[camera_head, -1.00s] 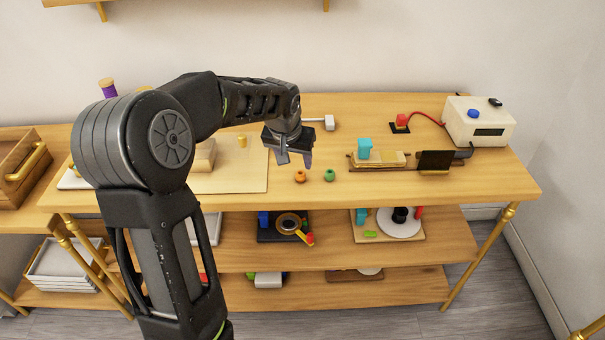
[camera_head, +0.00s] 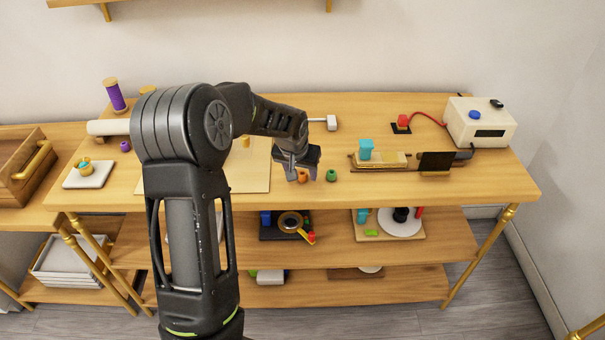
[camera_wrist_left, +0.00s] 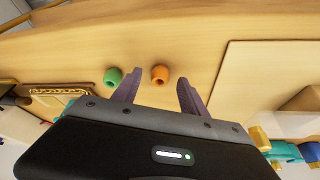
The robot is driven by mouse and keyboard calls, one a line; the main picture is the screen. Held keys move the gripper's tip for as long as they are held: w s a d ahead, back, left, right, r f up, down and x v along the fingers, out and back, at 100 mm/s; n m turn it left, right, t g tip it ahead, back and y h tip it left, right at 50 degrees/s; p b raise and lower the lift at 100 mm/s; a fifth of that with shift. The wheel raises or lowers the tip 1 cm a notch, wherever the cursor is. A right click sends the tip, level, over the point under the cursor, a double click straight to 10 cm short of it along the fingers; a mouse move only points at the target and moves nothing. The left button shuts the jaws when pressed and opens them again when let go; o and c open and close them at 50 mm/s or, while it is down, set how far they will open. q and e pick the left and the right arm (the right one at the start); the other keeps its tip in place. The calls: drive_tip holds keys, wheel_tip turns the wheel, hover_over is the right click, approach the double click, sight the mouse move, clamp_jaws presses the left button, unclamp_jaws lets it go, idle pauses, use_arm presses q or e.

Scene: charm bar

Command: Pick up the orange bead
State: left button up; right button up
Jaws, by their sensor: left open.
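The orange bead (camera_head: 303,177) sits on the wooden table near its front edge. In the left wrist view the orange bead (camera_wrist_left: 160,74) shows between the two fingers, just beyond the left-hand fingertip. My left gripper (camera_head: 302,176) is open, low over the table at the bead, with no bead held. Its fingers (camera_wrist_left: 157,86) also show spread in the wrist view. I cannot tell whether a finger touches the bead. A green bead (camera_head: 331,175) stands just right of it and lies outside the fingers in the wrist view (camera_wrist_left: 113,76). My right gripper is not in view.
A pale board (camera_head: 258,181) lies left of the gripper. A purple bead (camera_head: 125,146) and a white tray (camera_head: 78,182) are at the left.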

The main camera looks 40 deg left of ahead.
use_arm(q)
drive_tip(key=shift+w+f, duration=0.2)
drive_tip(key=shift+f, duration=0.25)
drive_tip(key=shift+c, duration=0.5)
clamp_jaws()
